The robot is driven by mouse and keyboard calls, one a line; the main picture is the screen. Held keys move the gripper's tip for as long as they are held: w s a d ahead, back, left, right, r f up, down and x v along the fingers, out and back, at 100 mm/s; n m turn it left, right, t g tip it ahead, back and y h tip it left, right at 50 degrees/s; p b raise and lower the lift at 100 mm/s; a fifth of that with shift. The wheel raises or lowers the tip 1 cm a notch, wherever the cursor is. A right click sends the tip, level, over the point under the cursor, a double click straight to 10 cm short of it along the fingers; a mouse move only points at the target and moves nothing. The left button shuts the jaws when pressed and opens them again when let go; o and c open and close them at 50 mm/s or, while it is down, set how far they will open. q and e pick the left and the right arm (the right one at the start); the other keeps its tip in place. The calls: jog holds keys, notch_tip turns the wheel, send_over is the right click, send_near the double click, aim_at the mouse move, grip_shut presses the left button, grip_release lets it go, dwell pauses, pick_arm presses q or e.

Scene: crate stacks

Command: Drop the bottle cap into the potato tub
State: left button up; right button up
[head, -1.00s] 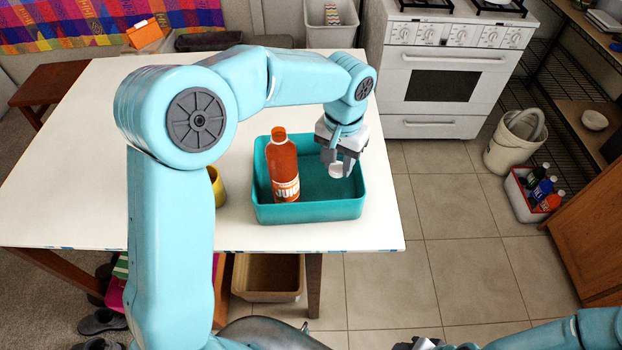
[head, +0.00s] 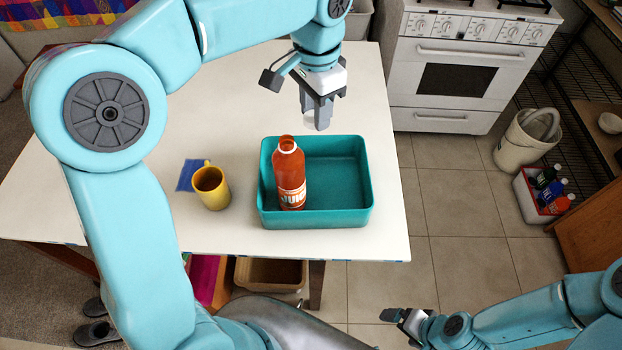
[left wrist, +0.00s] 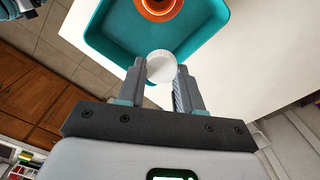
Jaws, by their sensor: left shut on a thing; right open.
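My left gripper (head: 316,112) is shut on a white bottle cap (head: 308,118), held in the air above the table just beyond the teal tray. In the left wrist view the round white cap (left wrist: 161,66) sits between the two fingertips. My right gripper (head: 392,322) is low at the bottom of the head view, open and away from the table. I cannot tell which container is the potato tub; a brown tub (head: 270,272) stands under the table and a white tub (head: 520,152) on the floor by the stove.
An uncapped orange juice bottle (head: 289,172) stands upright in the teal tray (head: 366,192). A yellow mug (head: 213,190) stands left of it beside a blue mat (head: 187,176). A crate of bottles (head: 527,197) is on the floor at right. The tabletop behind the tray is mostly clear.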

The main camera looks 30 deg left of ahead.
aim_at(307, 119)
pick_arm(q)
jog(key=r, duration=0.1)
jog(key=r+m, duration=0.1)
jog(key=a+r, duration=0.1)
jog(key=shift+s+r+m, duration=0.1)
jog(key=shift+s+m, duration=0.3)
jog(key=f+b, duration=0.3)
jog(key=s+f+b, duration=0.1)
jog(key=f, duration=0.1)
jog(key=shift+d+f, duration=0.1)
jog(key=shift+d, duration=0.15)
jog(key=shift+w+a+f+b, duration=0.15)
jog(key=shift+w+f+b, duration=0.1)
jog(key=shift+f+b, duration=0.2)
jog(key=shift+s+f, duration=0.15)
jog(key=shift+f, duration=0.1)
notch_tip(307, 119, down, 5)
jog(key=b, duration=0.5)
jog(key=shift+f, duration=0.15)
grip_shut()
jog(key=shift+r, duration=0.25)
jog(key=o, duration=0.7)
grip_release()
jog(key=shift+s, duration=0.1)
jog(key=o, duration=0.4)
jog(key=shift+o, duration=0.2)
jog(key=shift+w, duration=0.2)
jog(key=shift+s, duration=0.1)
